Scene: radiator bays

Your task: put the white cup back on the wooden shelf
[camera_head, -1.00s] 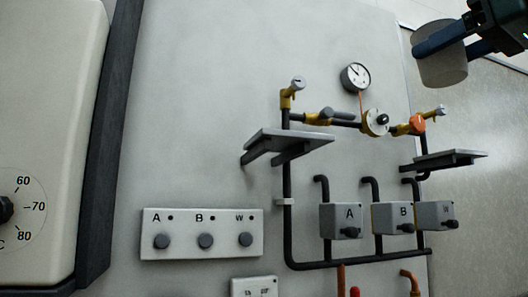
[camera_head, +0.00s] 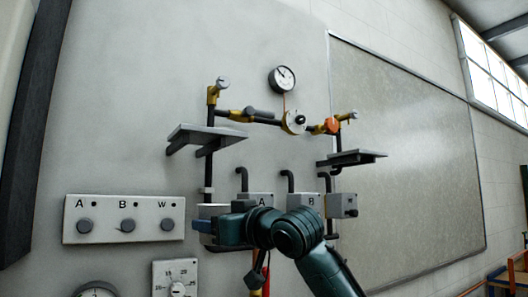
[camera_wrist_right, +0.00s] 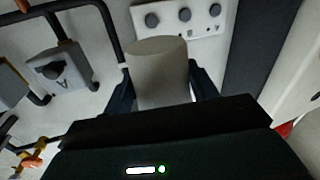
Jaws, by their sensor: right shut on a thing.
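The white cup (camera_wrist_right: 158,75) is between the two dark fingers of my right gripper (camera_wrist_right: 163,88) in the right wrist view, and the gripper is shut on it. In the head view my right arm comes in from the bottom right. Its gripper (camera_head: 222,232) is in front of the panel, and only a pale part of the cup (camera_head: 213,210) shows above it. My left gripper is not in view. I cannot make out a wooden shelf in either view.
Two grey shelves, one on the left (camera_head: 208,134) and one on the right (camera_head: 354,158), stick out among pipes and valves. A gauge (camera_head: 282,79) hangs above. A switch plate (camera_head: 123,219) is left of my gripper. Orange and blue furniture (camera_head: 515,272) shows at far right.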

